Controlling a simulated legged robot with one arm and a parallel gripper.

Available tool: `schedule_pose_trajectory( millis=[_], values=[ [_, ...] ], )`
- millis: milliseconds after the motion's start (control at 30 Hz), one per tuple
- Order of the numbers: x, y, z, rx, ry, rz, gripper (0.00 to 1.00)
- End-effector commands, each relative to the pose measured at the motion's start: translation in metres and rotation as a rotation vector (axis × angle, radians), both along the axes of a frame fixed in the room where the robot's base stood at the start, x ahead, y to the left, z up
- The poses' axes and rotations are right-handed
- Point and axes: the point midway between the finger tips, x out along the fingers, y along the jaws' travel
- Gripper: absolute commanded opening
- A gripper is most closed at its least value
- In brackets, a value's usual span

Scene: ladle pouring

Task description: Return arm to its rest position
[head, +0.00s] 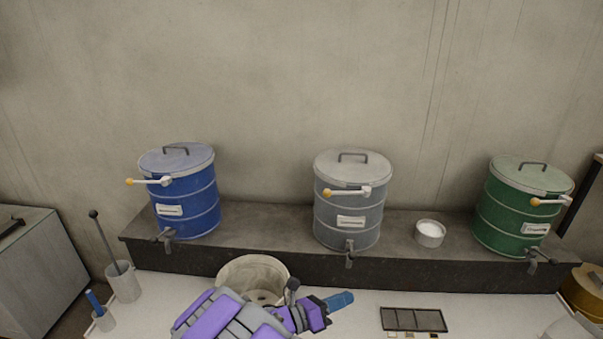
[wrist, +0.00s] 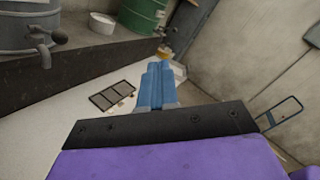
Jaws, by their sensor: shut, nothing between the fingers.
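My gripper (head: 340,301) has blue fingers and shows at the bottom middle of the head view, on my purple and grey arm. The fingers are together with nothing between them. The wrist view shows the same blue fingers (wrist: 156,86) pointing away, over the white counter. In the head view the gripper is just right of a round beige pot (head: 240,269), whose lower part my arm hides. A ladle-like rod (head: 102,240) with a dark knob stands in a white cup (head: 123,286) at the left.
Blue (head: 186,203), grey (head: 347,213) and green (head: 510,211) drums with taps stand on a dark ledge (head: 270,224). A white bowl (head: 429,234) sits between the grey and green drums. A dark framed panel (head: 413,320) lies on the white counter (head: 490,307). A wall closes the back.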

Motion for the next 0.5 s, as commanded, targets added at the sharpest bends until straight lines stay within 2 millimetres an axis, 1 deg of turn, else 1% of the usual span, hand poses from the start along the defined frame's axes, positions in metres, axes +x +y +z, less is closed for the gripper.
schedule_pose_trajectory(
  millis=[33,100,167,200,300,367,500],
  values=[
    [-0.009,-0.020,0.015,0.052,-0.052,-0.066,0.00],
    [-0.024,-0.043,0.028,0.117,-0.118,-0.153,0.00],
    [-0.038,-0.061,0.039,0.171,-0.179,-0.227,0.00],
    [-0.049,-0.071,0.045,0.204,-0.216,-0.277,0.00],
    [-0.076,-0.094,0.058,0.289,-0.318,-0.401,0.00],
    [-0.092,-0.104,0.065,0.342,-0.382,-0.475,0.00],
    [-0.133,-0.123,0.076,0.451,-0.526,-0.650,0.00]
  ],
)
